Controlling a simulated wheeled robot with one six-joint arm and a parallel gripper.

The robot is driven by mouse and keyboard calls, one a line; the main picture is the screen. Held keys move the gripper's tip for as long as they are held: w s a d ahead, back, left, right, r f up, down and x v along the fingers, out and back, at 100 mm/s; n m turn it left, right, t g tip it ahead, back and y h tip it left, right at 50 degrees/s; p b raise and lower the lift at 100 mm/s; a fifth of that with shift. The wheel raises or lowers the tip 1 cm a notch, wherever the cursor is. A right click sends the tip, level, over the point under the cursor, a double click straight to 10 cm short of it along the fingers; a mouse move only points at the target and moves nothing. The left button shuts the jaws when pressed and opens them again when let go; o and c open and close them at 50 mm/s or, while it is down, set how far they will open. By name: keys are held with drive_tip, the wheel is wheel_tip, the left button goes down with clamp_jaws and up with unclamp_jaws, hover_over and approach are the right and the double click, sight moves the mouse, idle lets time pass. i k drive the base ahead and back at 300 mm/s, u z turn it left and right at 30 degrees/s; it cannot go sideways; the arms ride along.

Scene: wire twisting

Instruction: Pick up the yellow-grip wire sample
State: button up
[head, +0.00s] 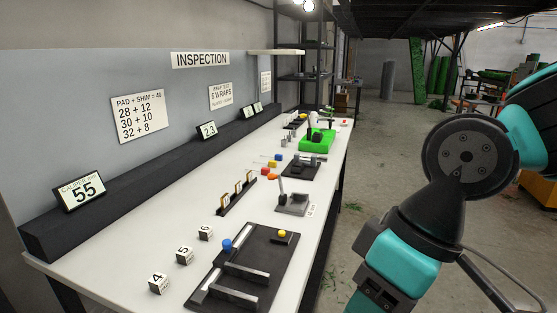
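A small piece with a yellow grip (272,163) lies on the white bench, close to a similar blue piece (280,157) and a red one; its wire is too small to make out. A separate yellow knob (281,234) sits on the black fixture board (262,262) in the foreground. My teal and black arm fills the right side, in front of the bench. My gripper is not in view.
The white bench (130,250) runs away from me. Three numbered cubes (185,256), a small rack (236,194), a grey fixture (292,204), another dark fixture (301,166) and a green fixture (318,140) stand on it. The floor to the right is mostly clear.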

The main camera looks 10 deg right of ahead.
sight(272, 164)
drive_tip(key=k, duration=0.6)
drive_tip(key=z, duration=0.65)
drive_tip(key=i, duration=1.05)
drive_tip(key=z, duration=0.6)
drive_tip(key=i, duration=1.4)
drive_tip(key=u, duration=0.75)
drive_tip(key=i, duration=0.8)
drive_tip(key=u, duration=1.25)
drive_tip(key=i, duration=0.5)
drive_tip(key=u, duration=0.5)
